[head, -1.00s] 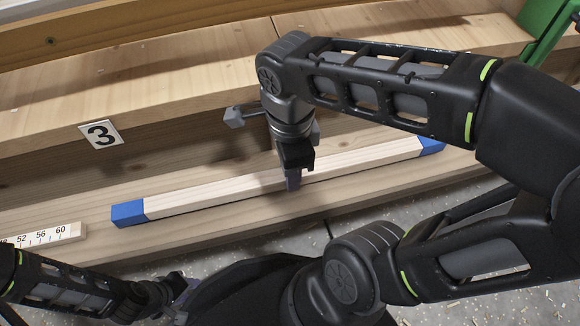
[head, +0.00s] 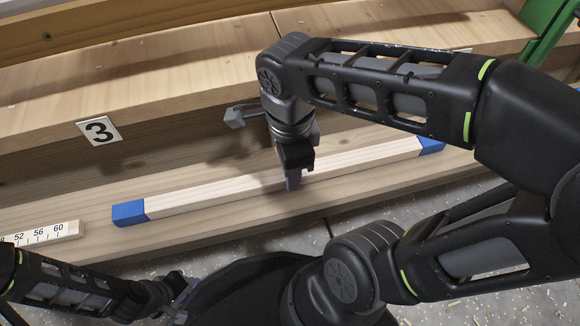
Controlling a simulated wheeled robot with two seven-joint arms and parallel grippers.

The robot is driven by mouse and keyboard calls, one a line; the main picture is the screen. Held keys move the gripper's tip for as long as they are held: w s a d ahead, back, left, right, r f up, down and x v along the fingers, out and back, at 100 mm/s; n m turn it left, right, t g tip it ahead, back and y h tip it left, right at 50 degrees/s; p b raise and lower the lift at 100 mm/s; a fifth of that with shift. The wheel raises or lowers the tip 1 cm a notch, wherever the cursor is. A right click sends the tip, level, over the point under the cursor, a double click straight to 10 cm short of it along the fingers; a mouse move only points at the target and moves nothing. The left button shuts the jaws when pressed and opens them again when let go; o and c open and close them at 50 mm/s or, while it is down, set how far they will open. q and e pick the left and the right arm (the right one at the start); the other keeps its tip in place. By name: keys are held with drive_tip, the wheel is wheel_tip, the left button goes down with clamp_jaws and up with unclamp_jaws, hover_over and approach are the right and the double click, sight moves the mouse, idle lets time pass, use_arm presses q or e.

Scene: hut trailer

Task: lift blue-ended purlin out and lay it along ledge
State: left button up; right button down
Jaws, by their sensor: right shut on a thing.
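The purlin (head: 222,192) is a long pale wooden bar with blue ends; its left blue end (head: 129,213) shows fully. Its right blue end (head: 431,146) is partly behind my arm. It lies lengthwise over the lower wooden ledge (head: 200,229), roughly parallel to it. I cannot tell whether it touches the ledge or is just above it. My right gripper (head: 293,180) points down and is shut on the purlin near its middle. My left gripper (head: 177,298) is low at the bottom left, away from the purlin; its fingers are too hidden to read.
A scale strip (head: 45,233) with numbers lies left of the purlin. A green part (head: 545,38) stands at the upper right. The floor (head: 465,218) has wood shavings.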

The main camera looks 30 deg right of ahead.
drive_tip(key=shift+f, duration=0.15)
drive_tip(key=c, duration=1)
unclamp_jaws()
wheel_tip(320, 180, up, 8)
drive_tip(key=p, duration=0.3)
drive_tip(key=shift+f+p, duration=0.25)
drive_tip(key=shift+p, duration=0.1)
drive_tip(key=shift+r, duration=0.15)
drive_tip(key=shift+s, duration=0.1)
